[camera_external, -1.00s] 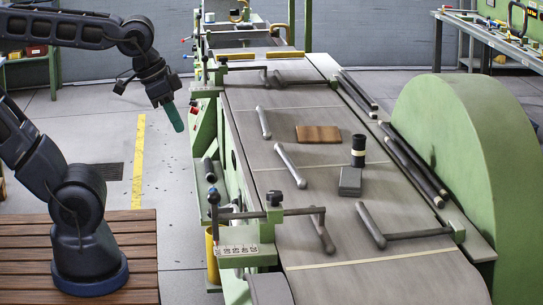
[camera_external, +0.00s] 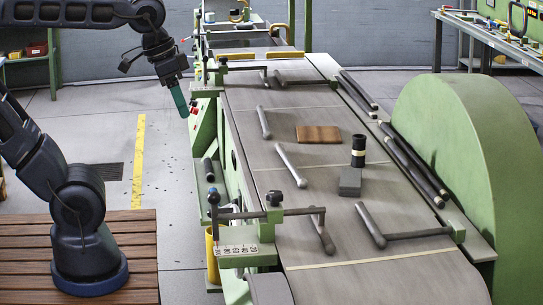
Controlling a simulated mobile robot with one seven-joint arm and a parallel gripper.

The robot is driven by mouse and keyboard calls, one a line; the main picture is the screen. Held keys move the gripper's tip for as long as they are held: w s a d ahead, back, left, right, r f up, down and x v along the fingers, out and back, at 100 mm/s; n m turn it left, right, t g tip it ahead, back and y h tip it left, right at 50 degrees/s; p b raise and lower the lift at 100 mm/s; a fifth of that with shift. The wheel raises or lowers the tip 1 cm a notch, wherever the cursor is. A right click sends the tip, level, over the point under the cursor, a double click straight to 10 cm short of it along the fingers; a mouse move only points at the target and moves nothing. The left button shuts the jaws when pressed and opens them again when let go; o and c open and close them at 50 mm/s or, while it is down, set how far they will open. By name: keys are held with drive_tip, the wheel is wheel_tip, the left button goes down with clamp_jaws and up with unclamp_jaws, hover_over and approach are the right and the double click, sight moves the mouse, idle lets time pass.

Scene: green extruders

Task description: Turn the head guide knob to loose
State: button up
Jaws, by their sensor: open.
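My gripper (camera_external: 180,102), with green fingers, hangs in the air to the left of the green machine, pointing down. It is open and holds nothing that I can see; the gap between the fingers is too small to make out. My gripper is apart from both, farther back and higher.
The grey machine bed (camera_external: 300,170) bears several metal rods, a brown wooden block (camera_external: 318,134), a dark cylinder (camera_external: 358,151) and a grey block (camera_external: 350,181). A large green wheel cover (camera_external: 460,160) stands at right. Floor between my base and the machine is clear.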

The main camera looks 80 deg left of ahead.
drive_tip(key=w+d+f+n+g+h, duration=0.1)
drive_tip(key=w+f+n+g+h, duration=0.3)
drive_tip(key=w, duration=0.3)
drive_tip(key=w+f+n+g+h, duration=0.2)
drive_tip(key=w+f+n+h, duration=0.2)
drive_tip(key=w+n, duration=0.3)
drive_tip(key=w+a+r+n+t+h, duration=0.1)
drive_tip(key=w+a+r+n+h, duration=0.25)
drive_tip(key=a+h, duration=0.2)
drive_tip(key=w+a+r+n+t+h, duration=0.1)
drive_tip(key=w+a+r+n+h, duration=0.15)
drive_tip(key=a+r+h, duration=0.35)
drive_tip(key=y, duration=0.2)
approach(273, 191)
drive_tip(key=f, duration=0.1)
drive_tip(key=shift+h, duration=0.25)
drive_tip(key=d, duration=1.1)
drive_tip(key=shift+c, duration=0.5)
